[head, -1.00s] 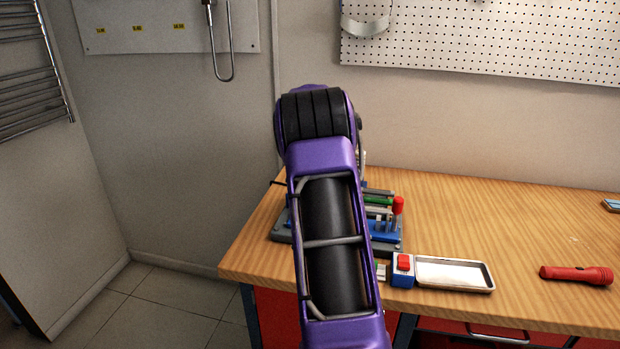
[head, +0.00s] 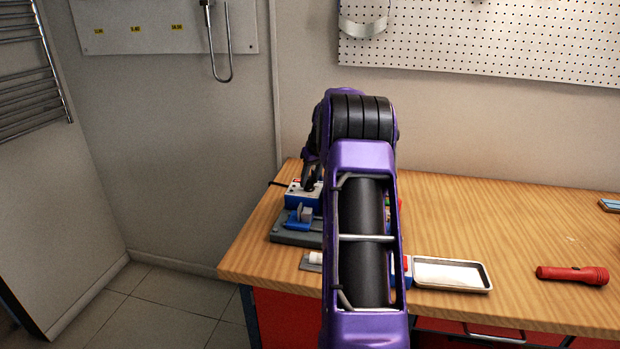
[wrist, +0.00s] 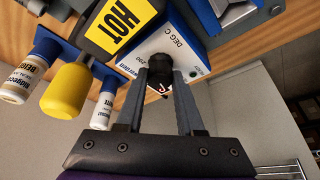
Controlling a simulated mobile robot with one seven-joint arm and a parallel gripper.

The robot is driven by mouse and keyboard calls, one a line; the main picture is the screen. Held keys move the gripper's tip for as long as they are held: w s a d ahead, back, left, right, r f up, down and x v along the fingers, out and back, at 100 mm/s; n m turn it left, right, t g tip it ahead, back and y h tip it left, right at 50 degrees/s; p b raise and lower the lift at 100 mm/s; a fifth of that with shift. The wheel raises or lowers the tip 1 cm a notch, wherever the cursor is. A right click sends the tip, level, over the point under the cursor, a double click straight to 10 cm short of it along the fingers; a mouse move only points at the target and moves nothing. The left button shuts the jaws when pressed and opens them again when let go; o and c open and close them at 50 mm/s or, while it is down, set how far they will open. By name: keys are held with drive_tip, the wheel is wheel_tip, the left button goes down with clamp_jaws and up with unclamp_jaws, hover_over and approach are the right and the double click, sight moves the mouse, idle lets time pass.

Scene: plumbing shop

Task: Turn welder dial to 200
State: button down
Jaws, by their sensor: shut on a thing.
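The welder (head: 295,197) is a blue and white box at the back left of the workbench, partly hidden by my arm. In the wrist view its white face (wrist: 146,51) reads "DEG C", with "290" near one edge. Its black dial (wrist: 159,64) has a white mark on the side toward me; the exact setting cannot be read. My gripper (wrist: 161,80) is shut on the dial, with one finger on each side. In the head view my gripper (head: 312,173) is at the welder, mostly dark and small, and the dial is hidden.
A metal tray (head: 488,287) and red flashlight (head: 572,274) lie on the workbench (head: 520,225). Its right side is mostly clear.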

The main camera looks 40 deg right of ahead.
idle(0.3)
drive_tip(key=c, duration=0.6)
unclamp_jaws()
drive_tip(key=shift+o, duration=0.2)
drive_tip(key=shift+r, duration=0.1)
drive_tip(key=v, duration=1.7)
drive_tip(key=shift+p, duration=0.3)
drive_tip(key=shift+s, duration=0.1)
